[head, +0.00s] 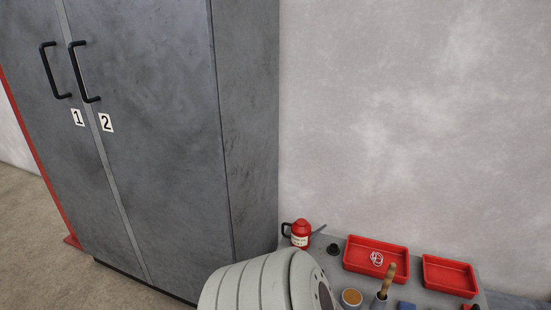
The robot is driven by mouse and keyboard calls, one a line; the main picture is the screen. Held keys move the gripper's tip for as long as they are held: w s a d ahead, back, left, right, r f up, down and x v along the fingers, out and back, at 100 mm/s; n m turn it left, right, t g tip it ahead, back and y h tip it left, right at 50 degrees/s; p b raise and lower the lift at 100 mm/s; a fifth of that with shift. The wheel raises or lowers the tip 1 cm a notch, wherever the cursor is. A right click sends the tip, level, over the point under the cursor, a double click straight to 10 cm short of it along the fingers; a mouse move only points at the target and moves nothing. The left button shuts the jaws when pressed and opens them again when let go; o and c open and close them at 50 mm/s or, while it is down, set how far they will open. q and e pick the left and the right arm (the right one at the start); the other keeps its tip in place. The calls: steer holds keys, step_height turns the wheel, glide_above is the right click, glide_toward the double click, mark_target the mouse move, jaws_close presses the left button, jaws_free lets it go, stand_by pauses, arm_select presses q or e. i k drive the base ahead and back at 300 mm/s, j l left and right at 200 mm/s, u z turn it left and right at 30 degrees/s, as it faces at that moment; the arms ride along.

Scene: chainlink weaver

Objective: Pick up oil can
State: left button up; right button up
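The oil can (300,235) is red with a pale label, a dark handle on its left and a thin spout pointing up to the right. It stands upright at the back left of a grey bench, close to the wall and the cabinet's side. A large pale ribbed part, likely one of my arm links, covers the bench in front of and below the can. Neither of my grippers shows in the head view.
A grey two-door cabinet (160,130) stands left of the bench. Red trays (376,268) (449,287), a small black object (333,249), a tin with tan contents (351,297) and a cup with a wooden-handled brush (384,288) are right of the can.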

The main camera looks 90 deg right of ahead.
mark_target(301, 236)
steer(key=z, duration=3)
steer(key=u, duration=4.1)
steer(key=z, duration=3.85)
